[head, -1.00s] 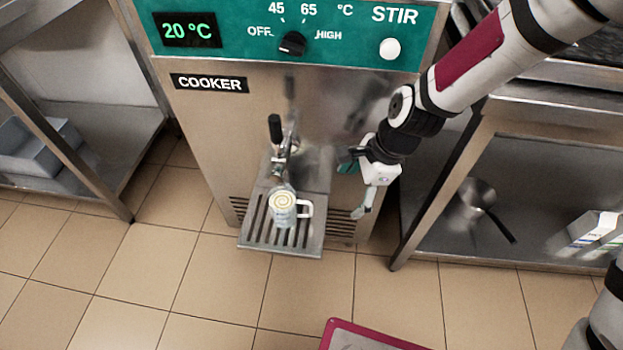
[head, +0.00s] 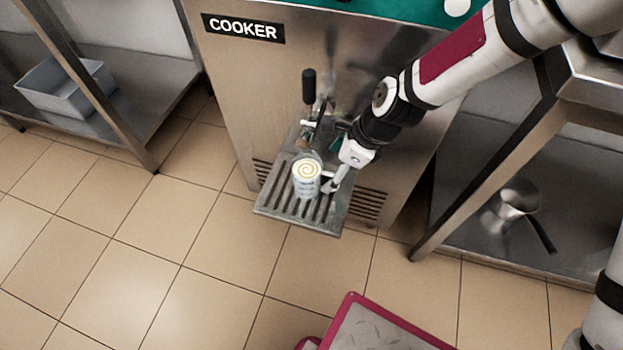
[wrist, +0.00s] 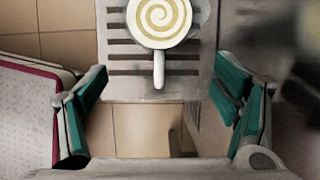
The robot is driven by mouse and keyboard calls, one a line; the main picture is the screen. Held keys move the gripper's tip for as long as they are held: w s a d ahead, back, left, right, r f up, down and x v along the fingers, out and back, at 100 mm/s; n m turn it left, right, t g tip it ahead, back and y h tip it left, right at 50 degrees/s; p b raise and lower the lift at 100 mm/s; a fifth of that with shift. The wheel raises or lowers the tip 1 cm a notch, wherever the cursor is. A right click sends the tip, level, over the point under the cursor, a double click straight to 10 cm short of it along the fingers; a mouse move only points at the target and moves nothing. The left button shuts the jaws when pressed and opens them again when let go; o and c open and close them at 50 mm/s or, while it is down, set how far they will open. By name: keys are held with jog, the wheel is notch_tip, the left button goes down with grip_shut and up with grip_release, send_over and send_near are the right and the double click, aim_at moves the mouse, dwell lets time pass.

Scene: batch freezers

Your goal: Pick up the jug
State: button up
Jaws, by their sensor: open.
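The jug (head: 307,178) is a pale cup filled with something showing a cream and tan swirl. It stands upright on the slotted drip tray (head: 272,206) under the cooker's tap. In the wrist view the jug (wrist: 159,20) is at the top centre, with its handle pointing toward my gripper (wrist: 160,112). My gripper is open, its green-padded fingers apart on either side of the handle's line, with nothing between them. The handle end lies just ahead of the gap. In the head view my gripper (head: 336,184) is close to the jug's right side, partly hiding its handle.
The cooker (head: 290,75) stands behind, with a black-handled tap (head: 309,90) just above the jug. A steel shelf at right holds a saucepan (head: 517,200). A grey bin (head: 65,86) sits on the left shelf. Tiled floor in front is open.

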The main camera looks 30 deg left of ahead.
aim_at(313, 164)
jog(key=a, duration=0.2)
jog(key=s+a+b, duration=0.1)
jog(key=a, duration=0.1)
jog(key=shift+a, duration=0.15)
jog(key=shift+s+a+f+b, duration=0.1)
jog(key=shift+a+f+b, duration=0.15)
jog(key=shift+f+b, duration=0.25)
grip_shut()
jog(key=shift+r, duration=0.1)
